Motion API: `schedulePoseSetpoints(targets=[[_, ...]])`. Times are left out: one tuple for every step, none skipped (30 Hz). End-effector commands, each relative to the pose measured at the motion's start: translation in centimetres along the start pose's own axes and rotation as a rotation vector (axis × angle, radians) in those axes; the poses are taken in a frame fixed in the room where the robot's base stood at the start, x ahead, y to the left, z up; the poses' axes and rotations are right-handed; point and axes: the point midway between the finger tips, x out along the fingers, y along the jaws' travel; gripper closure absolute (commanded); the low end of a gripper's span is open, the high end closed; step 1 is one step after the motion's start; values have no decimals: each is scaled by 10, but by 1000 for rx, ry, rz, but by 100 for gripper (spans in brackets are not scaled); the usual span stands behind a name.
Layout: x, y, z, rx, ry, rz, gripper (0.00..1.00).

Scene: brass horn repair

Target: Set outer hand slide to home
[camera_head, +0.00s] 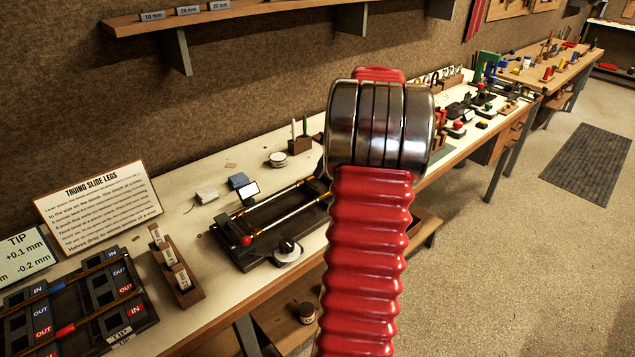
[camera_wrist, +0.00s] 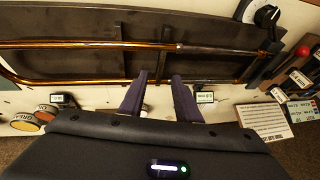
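The hand slide shows in the wrist view as two long parallel tubes, with a golden outer slide (camera_wrist: 90,45) on the left. On the upper tube, a greyer stretch (camera_wrist: 215,49) lies right of a ring. A crossbar (camera_wrist: 166,62) joins the tubes near the middle. The slide lies over a dark tray-like fixture (camera_wrist: 90,65), also in the head view (camera_head: 262,259). My gripper (camera_wrist: 160,80) is open, its two dark fingers apart over the lower tube near the crossbar; I cannot tell whether they touch it. My arm hides the fixture's far end in the head view.
A black-and-white dial (camera_head: 288,247) sits by the fixture's front, near a red knob (camera_head: 246,240). A small display (camera_head: 248,189) stands behind. A block with labelled pieces (camera_head: 178,270) and an instruction sign (camera_head: 98,205) are at left.

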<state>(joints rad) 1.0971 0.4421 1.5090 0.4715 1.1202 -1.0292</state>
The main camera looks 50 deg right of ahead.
Motion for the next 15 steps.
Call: schedulePoseSetpoints(targets=[[9, -1, 0, -1, -2, -3, 70], [14, -1, 0, -1, -2, -2, 70], [20, -1, 0, -1, -1, -2, 70], [24, -1, 0, 0, -2, -3, 70], [29, -1, 0, 0, -2, -3, 70], [35, -1, 0, 0, -1, -2, 70], [39, -1, 0, 0, -1, -2, 70], [43, -1, 0, -1, -1, -2, 70], [48, -1, 0, -1, 0, -1, 70], [51, 0, 0, -1, 0, -1, 70], [54, -1, 0, -1, -1, -2, 70], [57, -1, 0, -1, -1, -2, 70], [59, -1, 0, -1, -1, -2, 70], [61, -1, 0, -1, -1, -1, 70], [62, 0, 0, -1, 0, -1, 70]])
